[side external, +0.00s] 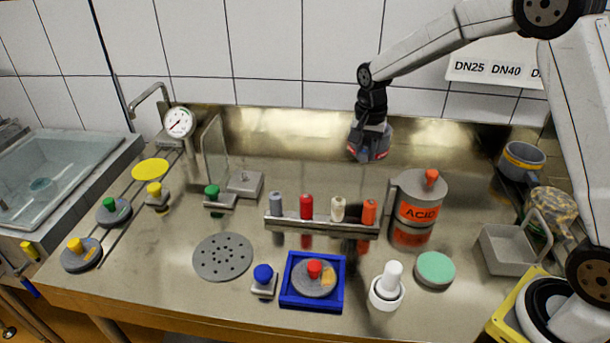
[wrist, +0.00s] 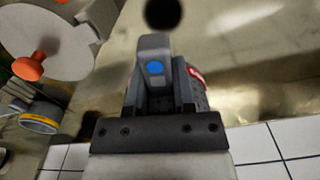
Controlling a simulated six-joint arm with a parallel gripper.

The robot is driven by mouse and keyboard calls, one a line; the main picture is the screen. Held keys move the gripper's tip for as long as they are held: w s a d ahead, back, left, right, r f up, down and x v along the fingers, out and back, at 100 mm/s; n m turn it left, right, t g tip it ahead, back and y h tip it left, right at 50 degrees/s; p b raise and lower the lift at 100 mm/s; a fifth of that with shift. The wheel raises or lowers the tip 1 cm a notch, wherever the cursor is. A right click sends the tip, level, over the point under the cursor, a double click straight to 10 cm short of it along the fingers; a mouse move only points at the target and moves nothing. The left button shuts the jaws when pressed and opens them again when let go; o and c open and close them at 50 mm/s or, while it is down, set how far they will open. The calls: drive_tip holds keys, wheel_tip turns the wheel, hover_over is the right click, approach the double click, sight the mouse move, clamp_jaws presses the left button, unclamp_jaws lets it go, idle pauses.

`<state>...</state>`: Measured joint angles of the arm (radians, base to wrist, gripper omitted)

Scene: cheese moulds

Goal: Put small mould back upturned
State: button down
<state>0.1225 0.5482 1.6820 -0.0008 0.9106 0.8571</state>
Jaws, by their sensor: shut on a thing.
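My gripper (side external: 369,150) hangs above the back of the steel bench, left of the acid can. It is shut on a small grey mould with a red band; the mould (wrist: 197,88) shows beside the fingers in the wrist view, partly hidden by them. In the wrist view my gripper (wrist: 153,68) shows a blue dot on a finger. The held mould is clear of the bench; I cannot tell which way its open end faces. A larger grey mould with a yellow band (side external: 523,158) stands at the back right, and its band also shows in the wrist view (wrist: 38,122).
The acid can (side external: 420,190) stands front right of my gripper, by a rack (side external: 322,226) of coloured bottles. A mottled pot (side external: 548,203) and a grey open box (side external: 508,250) are at right. A thin clear panel (side external: 213,148) stands left. The back bench between is free.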

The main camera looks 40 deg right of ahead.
drive_tip(key=s+d+m, duration=0.2)
drive_tip(key=d, duration=1.1)
drive_tip(key=shift+w+a+f, duration=0.1)
drive_tip(key=shift+a+f, duration=0.05)
drive_tip(key=shift+f, duration=1.65)
drive_tip(key=shift+w+a+f, duration=0.1)
drive_tip(key=shift+f, duration=1.7)
drive_tip(key=shift+f, duration=0.1)
drive_tip(key=shift+f, duration=1.75)
drive_tip(key=shift+f, duration=0.15)
drive_tip(key=shift+c, duration=2.2)
unclamp_jaws()
wheel_tip(320, 180, up, 12)
